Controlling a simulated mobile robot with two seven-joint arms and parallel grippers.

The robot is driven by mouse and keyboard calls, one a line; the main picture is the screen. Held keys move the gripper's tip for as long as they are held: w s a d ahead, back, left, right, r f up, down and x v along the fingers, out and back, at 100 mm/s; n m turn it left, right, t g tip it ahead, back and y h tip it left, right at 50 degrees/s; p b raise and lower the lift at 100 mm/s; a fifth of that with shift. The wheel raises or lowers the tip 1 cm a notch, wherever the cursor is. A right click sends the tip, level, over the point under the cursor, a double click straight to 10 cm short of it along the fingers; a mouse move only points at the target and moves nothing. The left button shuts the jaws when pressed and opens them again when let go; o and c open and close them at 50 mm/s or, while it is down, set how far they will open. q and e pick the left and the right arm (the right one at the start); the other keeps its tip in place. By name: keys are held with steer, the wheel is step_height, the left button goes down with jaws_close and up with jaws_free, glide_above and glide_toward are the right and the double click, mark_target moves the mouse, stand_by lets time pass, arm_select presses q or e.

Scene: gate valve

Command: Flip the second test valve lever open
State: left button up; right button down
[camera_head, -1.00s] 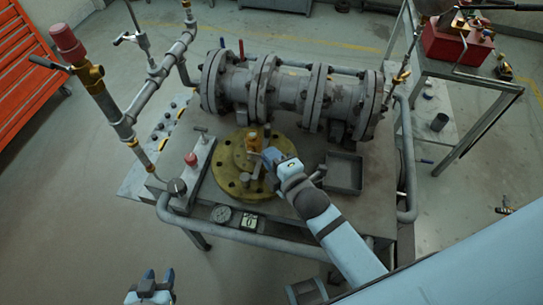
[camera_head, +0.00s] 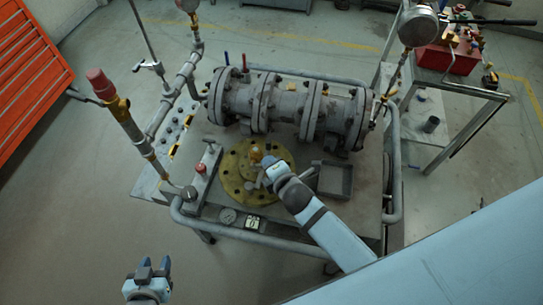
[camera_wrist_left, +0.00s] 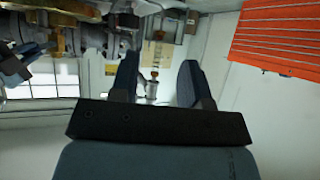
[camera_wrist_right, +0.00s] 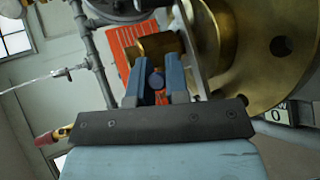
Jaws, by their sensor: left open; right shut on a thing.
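My right gripper (camera_head: 264,169) is at the yellow-brown round flange (camera_head: 232,188) on the bench, beside a small brass fitting (camera_head: 256,153). In the right wrist view its jaws (camera_wrist_right: 156,76) are closed around a small blue-grey rounded piece, with a brass block (camera_wrist_right: 150,46) just behind. The fingers hide most of the held piece, and I cannot tell if it is a test valve lever. My left gripper (camera_head: 152,266) is open and empty, away from the bench.
A vertical pipe with a red cap (camera_head: 100,84) rises at the bench's left. A shallow grey tray (camera_head: 333,180) lies right of the flange. A side table carries a red toolbox (camera_head: 448,55). Tubular rails edge the bench. Floor around my left gripper is clear.

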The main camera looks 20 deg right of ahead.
steer(key=shift+w+a+r+n+g+h+p, duration=0.15)
steer(key=shift+r+n+g+h+p, duration=0.25)
steer(key=shift+n+g+h+p, duration=0.15)
steer(key=c, duration=1.4)
jaws_free()
